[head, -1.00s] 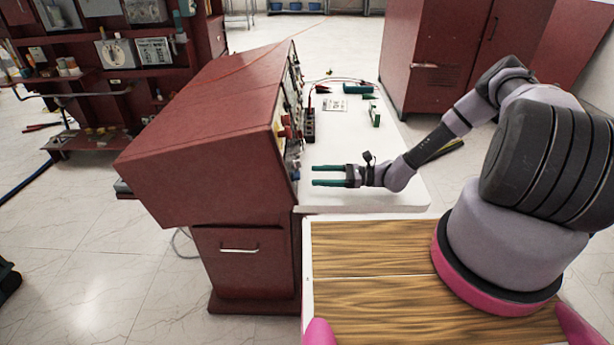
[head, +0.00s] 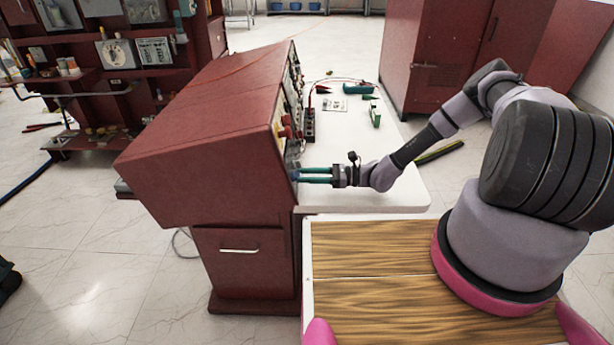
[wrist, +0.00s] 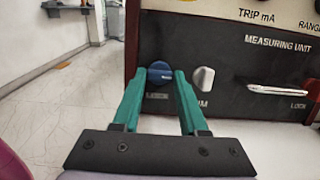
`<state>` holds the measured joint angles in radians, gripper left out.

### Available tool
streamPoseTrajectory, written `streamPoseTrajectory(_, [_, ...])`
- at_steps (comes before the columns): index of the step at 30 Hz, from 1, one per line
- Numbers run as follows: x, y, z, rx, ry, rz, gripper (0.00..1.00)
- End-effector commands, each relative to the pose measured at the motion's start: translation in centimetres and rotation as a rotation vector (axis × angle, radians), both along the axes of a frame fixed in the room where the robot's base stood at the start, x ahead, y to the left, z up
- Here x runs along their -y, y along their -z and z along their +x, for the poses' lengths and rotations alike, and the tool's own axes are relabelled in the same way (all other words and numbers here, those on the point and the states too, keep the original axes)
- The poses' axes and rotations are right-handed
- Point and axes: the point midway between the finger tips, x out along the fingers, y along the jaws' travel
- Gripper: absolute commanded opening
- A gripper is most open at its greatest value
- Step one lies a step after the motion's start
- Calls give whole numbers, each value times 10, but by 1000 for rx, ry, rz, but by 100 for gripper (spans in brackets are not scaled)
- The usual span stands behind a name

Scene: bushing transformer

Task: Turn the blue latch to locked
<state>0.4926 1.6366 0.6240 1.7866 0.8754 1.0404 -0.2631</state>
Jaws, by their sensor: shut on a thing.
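The blue latch (wrist: 159,74) is a round blue knob on the dark front panel, near the panel's left edge in the wrist view. Lettering below it is partly hidden and blurred. My gripper (wrist: 160,78) has its two green fingers on either side of the knob, shut on it. In the head view my gripper (head: 298,175) reaches left to the panel of the red console (head: 215,140), and the latch itself is hard to make out there.
A white knob (wrist: 203,80) sits just right of the latch, close to the right finger. A white handle (wrist: 278,90) lies further right. The white tabletop (head: 400,190) is clear under my arm. A green item (head: 375,116) and cables lie further back.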

Motion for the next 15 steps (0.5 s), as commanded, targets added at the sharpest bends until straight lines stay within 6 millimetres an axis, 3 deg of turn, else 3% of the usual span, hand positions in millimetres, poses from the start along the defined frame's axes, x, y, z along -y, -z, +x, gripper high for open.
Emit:
streamPoseTrajectory(8, [1, 0, 1, 69, -16, -2, 0])
streamPoseTrajectory(15, [1, 0, 2, 235, -56, -9, 0])
